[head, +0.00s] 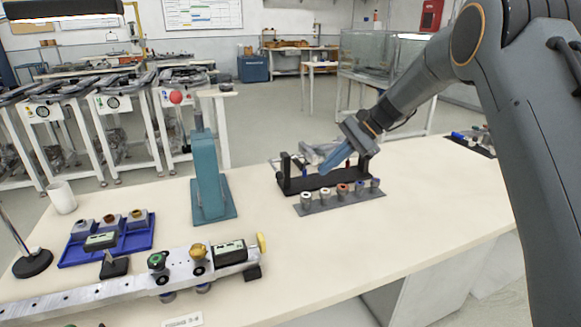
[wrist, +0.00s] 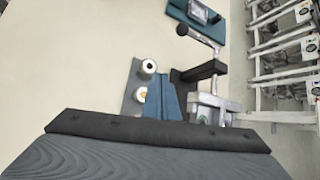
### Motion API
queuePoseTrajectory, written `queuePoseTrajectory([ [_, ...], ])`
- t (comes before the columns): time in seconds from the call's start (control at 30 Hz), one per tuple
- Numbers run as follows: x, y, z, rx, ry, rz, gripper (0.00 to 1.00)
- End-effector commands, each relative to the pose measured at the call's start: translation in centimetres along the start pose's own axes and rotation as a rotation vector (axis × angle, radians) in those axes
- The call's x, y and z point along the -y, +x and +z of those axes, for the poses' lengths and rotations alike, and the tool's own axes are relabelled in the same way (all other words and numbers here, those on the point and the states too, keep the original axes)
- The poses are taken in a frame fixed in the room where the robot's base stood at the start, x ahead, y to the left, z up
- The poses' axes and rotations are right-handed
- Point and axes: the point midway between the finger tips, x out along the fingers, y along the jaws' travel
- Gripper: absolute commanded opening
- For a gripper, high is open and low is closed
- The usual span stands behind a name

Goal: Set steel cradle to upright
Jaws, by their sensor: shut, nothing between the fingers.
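The steel cradle (head: 316,153) is a silver-grey piece between the two dark uprights of a black stand (head: 299,184). It looks tilted, and its far side is partly hidden by my gripper. In the wrist view the cradle (wrist: 211,108) shows at the right of the blue fingers, beside the black stand (wrist: 200,71). My gripper (head: 325,171) has blue fingers that are shut and empty, pointing down-left in front of the cradle; they also show in the wrist view (wrist: 163,98). I cannot tell whether they touch the cradle.
A grey strip with several small cylinders (head: 342,190) lies just in front of the stand. A teal press (head: 209,180) stands to the left. A blue tray (head: 75,252) and a long metal rail (head: 118,290) occupy the front left. The table's right front is clear.

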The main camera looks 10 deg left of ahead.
Motion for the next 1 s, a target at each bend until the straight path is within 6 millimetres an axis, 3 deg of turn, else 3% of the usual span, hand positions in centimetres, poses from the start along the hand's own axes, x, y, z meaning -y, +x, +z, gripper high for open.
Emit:
queuePoseTrajectory([
  [0.1, 2.0, 0.8, 0.4, 0.044, 0.027, -0.022, 0.00],
  [0.37, 3.0, 2.7, 0.7, 0.070, 0.043, -0.031, 0.00],
  [0.83, 3.2, 11.3, 1.3, 0.067, 0.042, -0.031, 0.00],
  [1.0, 3.4, 10.1, 3.7, 0.065, 0.039, -0.034, 0.00],
])
